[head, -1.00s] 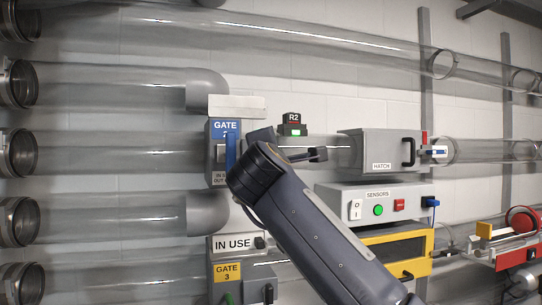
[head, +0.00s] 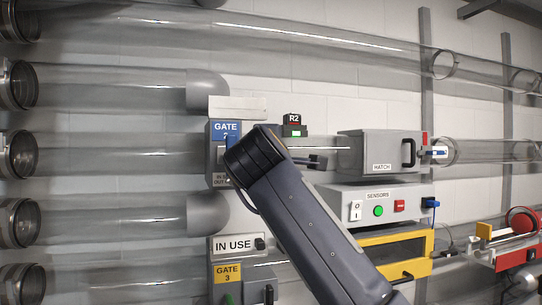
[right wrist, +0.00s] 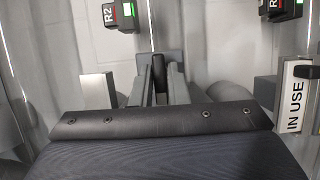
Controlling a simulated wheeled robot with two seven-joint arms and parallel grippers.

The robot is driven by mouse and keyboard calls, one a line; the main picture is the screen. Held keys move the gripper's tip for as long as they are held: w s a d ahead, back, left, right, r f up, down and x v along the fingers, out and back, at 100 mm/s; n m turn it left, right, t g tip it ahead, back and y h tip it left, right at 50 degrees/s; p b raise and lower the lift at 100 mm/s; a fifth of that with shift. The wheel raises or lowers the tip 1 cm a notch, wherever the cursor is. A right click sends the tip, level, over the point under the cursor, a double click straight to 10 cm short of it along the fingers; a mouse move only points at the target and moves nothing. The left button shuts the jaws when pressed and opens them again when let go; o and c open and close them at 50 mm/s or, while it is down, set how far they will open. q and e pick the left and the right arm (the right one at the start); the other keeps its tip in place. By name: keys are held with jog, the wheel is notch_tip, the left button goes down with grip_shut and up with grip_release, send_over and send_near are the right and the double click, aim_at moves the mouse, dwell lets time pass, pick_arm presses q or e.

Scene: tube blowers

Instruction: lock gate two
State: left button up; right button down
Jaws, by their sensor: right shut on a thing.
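The gate two unit (head: 224,127) is a grey box with a blue "GATE" label, left of centre in the head view. My right arm covers its lower right part, so its handle and most of its lower label are hidden. My right gripper (right wrist: 160,78) shows in the right wrist view, its fingers closed around a narrow dark upright piece (right wrist: 159,72). This piece looks like a handle, but I cannot tell exactly which part it is. In the head view the fingertips are hidden behind my wrist at the gate. My left gripper is not in view.
An "IN USE" sign (head: 231,244) and the gate 3 unit (head: 227,272) sit below. The R2 box (head: 294,127), hatch (head: 375,150) and sensors box (head: 377,194) stand to the right. Clear tubes (head: 110,155) run left of the gate.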

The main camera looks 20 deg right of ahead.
jog(key=c, duration=1.5)
grip_release()
jog(key=shift+d, duration=0.1)
jog(key=shift+o, duration=0.2)
jog(key=b+v, duration=0.2)
jog(key=v, duration=0.6)
jog(key=shift+b, duration=0.4)
